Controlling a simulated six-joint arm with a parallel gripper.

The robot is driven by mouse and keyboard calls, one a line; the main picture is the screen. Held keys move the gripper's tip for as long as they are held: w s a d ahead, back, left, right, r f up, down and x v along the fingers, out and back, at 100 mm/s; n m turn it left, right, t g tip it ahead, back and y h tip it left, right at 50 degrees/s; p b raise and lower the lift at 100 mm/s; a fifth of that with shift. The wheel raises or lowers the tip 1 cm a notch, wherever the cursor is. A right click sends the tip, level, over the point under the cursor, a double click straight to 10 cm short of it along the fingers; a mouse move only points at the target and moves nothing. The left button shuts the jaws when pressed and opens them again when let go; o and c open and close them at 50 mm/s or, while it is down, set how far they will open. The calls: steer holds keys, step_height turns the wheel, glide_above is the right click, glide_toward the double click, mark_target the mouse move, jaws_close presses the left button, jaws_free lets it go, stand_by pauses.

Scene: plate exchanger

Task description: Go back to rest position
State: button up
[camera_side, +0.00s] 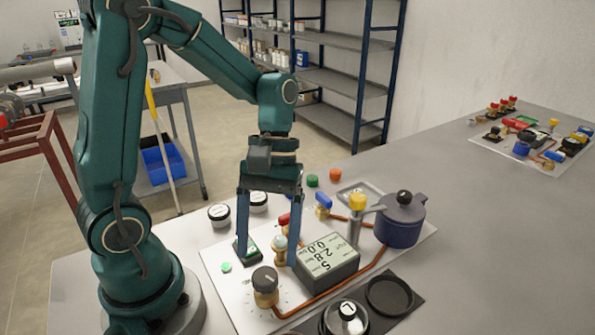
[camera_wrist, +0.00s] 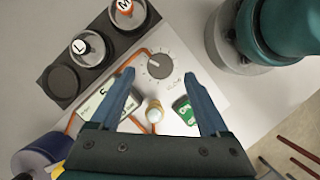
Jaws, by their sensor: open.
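My gripper (camera_side: 268,250) points down over the white panel (camera_side: 222,289) with its two blue fingers wide apart. Nothing is held between them. In the side view a brass fitting with a pale round top (camera_side: 280,250) stands between the fingers. The wrist view shows the open gripper (camera_wrist: 162,88) from above, with the pale knob (camera_wrist: 154,110) between and below the fingers. I cannot tell whether the fingers touch anything.
Around the gripper stand a display box (camera_side: 327,262), a dark dial (camera_side: 265,281), a green switch (camera_side: 246,249), a yellow-topped valve (camera_side: 357,203) and a blue pot (camera_side: 401,222). A black holder (camera_wrist: 93,50) carries weights marked L and M.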

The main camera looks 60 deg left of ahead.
steer(key=shift+w+a+r, duration=0.2)
steer(key=shift+a+r, duration=0.05)
steer(key=shift+r, duration=0.4)
step_height(320, 180, up, 6)
steer(key=s+m+t+y, duration=0.2)
steer(key=m+t+y, duration=0.1)
steer(key=m+t, duration=0.5)
steer(key=shift+m+t, duration=0.4)
stand_by(1.4)
